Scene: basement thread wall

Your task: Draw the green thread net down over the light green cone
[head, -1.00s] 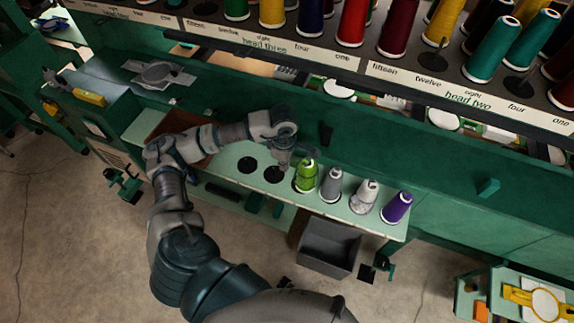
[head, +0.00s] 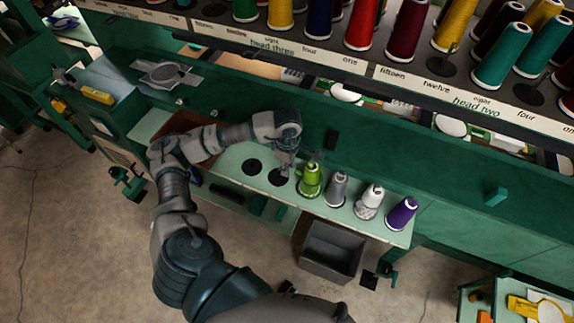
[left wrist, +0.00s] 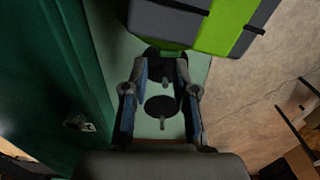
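The light green cone (head: 309,182) stands upright on the pale green shelf, at the left end of a short row of cones. I cannot make out the green net separately from it. My left gripper (head: 284,168) hangs just left of the cone, apart from it as far as I can tell. In the left wrist view my left gripper (left wrist: 161,70) has its two fingers spread with nothing between them. My right gripper is not in view.
Grey (head: 336,188), white (head: 369,202) and purple (head: 401,213) cones stand right of the green one. Empty black discs (head: 252,167) with pegs lie to the left. A green wall rises behind, under a rack of coloured cones. A grey bin (head: 331,250) stands below.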

